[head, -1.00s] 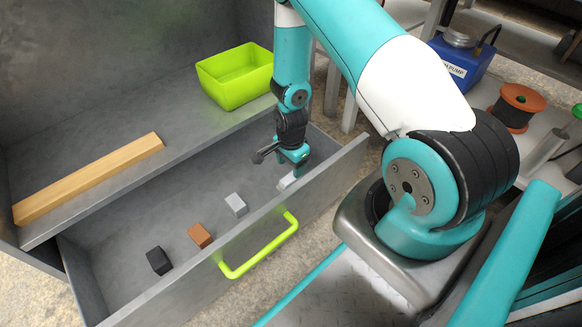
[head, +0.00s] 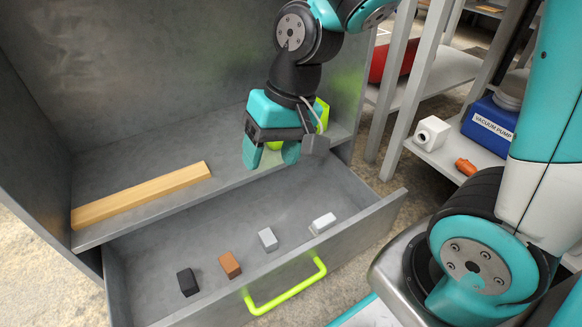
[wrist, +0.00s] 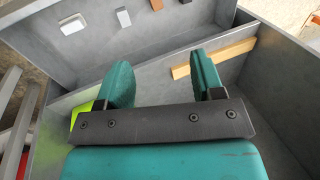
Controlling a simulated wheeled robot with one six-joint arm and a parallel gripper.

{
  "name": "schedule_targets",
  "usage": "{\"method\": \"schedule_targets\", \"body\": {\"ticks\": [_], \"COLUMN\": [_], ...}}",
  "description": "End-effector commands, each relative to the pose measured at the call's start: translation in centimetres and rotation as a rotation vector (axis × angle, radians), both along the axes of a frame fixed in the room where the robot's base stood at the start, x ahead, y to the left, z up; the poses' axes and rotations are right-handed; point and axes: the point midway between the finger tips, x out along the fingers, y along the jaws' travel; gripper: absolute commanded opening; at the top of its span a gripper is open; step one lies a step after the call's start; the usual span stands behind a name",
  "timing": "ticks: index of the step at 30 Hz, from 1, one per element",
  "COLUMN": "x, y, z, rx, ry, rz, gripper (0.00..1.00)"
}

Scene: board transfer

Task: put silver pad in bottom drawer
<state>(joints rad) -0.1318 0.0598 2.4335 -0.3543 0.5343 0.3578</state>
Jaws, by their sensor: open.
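The bottom drawer (head: 365,222) is pulled open, with a lime handle (head: 287,290) on its front. A whitish piece (head: 323,223) lies on the drawer floor near its right end. To its left lie a light grey block (head: 268,239), a brown block (head: 229,265) and a black block (head: 187,282). I cannot tell for certain whether the whitish piece or the grey block is the silver pad. My gripper (head: 270,153) is open and empty, above the shelf edge behind the drawer. The wrist view shows its spread fingers (wrist: 163,70), with the whitish piece (wrist: 73,24) well away from them.
A wooden strip (head: 140,195) lies on the shelf above the drawer at left. A lime bin (head: 322,115) is mostly hidden behind my gripper. At right, a rack holds a blue vacuum pump (head: 490,125) and a white box (head: 432,133). The drawer's back left floor is clear.

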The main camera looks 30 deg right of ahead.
Motion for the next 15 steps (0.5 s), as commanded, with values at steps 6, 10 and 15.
{"method": "schedule_targets", "body": {"ticks": [6, 10, 15], "x": [-8.0, -10.0, -10.4], "y": [2.7, 2.9, 3.0], "z": [5.1, 5.9, 6.0], "rx": [0.032, 0.037, 0.038], "ry": [-0.136, -0.169, -0.173], "rz": [0.477, 0.597, 0.622], "gripper": [0.61, 0.61, 0.61]}}
